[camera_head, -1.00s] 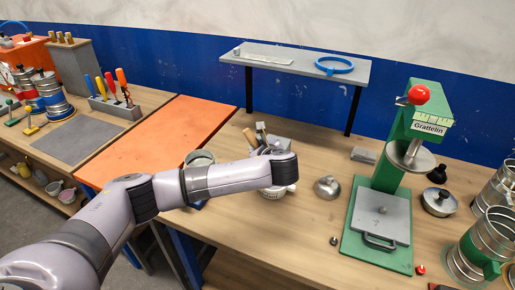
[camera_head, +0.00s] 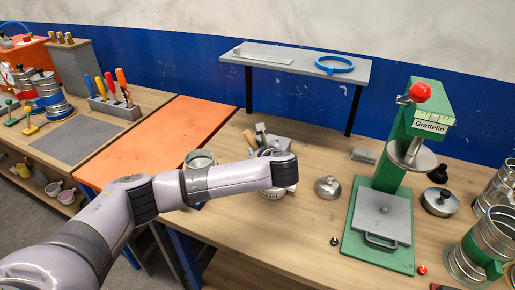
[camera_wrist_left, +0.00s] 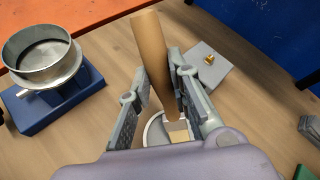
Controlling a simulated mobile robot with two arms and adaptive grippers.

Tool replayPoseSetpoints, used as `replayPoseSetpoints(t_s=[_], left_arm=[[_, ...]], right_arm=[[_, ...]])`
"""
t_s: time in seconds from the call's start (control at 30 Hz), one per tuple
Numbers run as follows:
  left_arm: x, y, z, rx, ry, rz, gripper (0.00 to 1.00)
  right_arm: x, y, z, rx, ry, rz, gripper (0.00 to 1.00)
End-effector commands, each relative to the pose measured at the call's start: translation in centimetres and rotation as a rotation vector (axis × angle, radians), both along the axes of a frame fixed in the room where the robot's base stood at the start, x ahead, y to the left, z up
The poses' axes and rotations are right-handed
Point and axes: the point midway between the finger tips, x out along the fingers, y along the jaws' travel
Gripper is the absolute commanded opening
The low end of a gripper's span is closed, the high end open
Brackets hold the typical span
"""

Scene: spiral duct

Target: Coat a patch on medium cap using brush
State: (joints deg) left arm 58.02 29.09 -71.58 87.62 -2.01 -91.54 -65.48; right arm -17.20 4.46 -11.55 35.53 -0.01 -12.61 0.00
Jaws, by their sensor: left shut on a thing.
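My left gripper (camera_wrist_left: 158,90) is shut on the wooden handle of the brush (camera_wrist_left: 149,55) in the left wrist view. The handle is tilted, and its lower end goes down toward a round white pot (camera_wrist_left: 155,130), mostly hidden by the gripper. In the head view my left wrist hides the gripper, and the white pot (camera_head: 272,194) shows partly beneath it. Two round metal caps with knobs stand on the bench, a smaller one (camera_head: 327,187) and a wider one (camera_head: 440,201). I cannot tell which is the medium cap. My right gripper is not in view.
A green press (camera_head: 388,205) stands right of the smaller cap. A metal ring on a blue base (camera_wrist_left: 60,95) and a grey block with a brass piece (camera_wrist_left: 212,75) flank the gripper. A raised grey shelf (camera_head: 300,66) is behind. Metal duct pieces (camera_head: 475,250) stand far right.

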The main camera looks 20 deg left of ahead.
Motion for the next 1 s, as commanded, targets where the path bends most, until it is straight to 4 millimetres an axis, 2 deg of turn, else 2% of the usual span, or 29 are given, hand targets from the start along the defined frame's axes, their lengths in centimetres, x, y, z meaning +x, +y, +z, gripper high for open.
replayPoseSetpoints(t_s=[1.0], left_arm=[[0.00, -0.03, -1.05, -0.001, 0.001, 0.000, 0.00]], right_arm=[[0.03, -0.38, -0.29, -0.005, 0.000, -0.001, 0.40]])
